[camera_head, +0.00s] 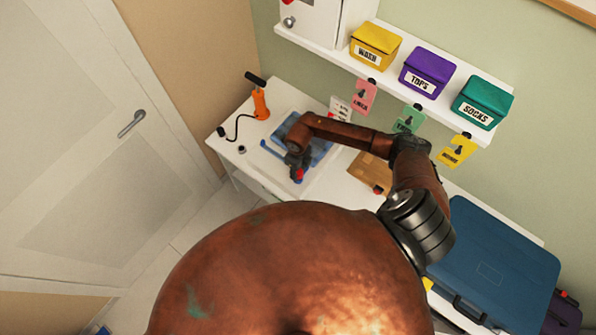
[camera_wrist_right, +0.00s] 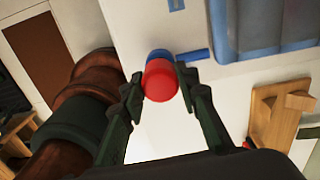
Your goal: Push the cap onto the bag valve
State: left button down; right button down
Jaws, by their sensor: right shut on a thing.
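The red cap (camera_wrist_right: 160,82) sits between the fingertips of my right gripper (camera_wrist_right: 160,80), which is shut on it. A blue valve (camera_wrist_right: 157,55) shows just behind the cap, with a blue tab (camera_wrist_right: 196,55) at its right; I cannot tell whether cap and valve touch. In the head view my right gripper (camera_head: 297,168) is low over the front of the clear bag with blue folded cloth (camera_head: 318,153) on the white table. The red cap (camera_head: 299,175) shows there as a small spot, and the valve is hidden. My left gripper is not in view.
An orange pump (camera_head: 260,104) with a black hose stands left of the bag. A brown wooden piece (camera_head: 368,168) lies right of it. A blue suitcase (camera_head: 495,262) is at the right. A shelf (camera_head: 390,80) with several lidded boxes and hanging tags is above the table.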

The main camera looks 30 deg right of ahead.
jog(key=shift+f+b, duration=0.95)
jog(key=shift+f, duration=0.15)
jog(key=c, duration=1.4)
grip_release()
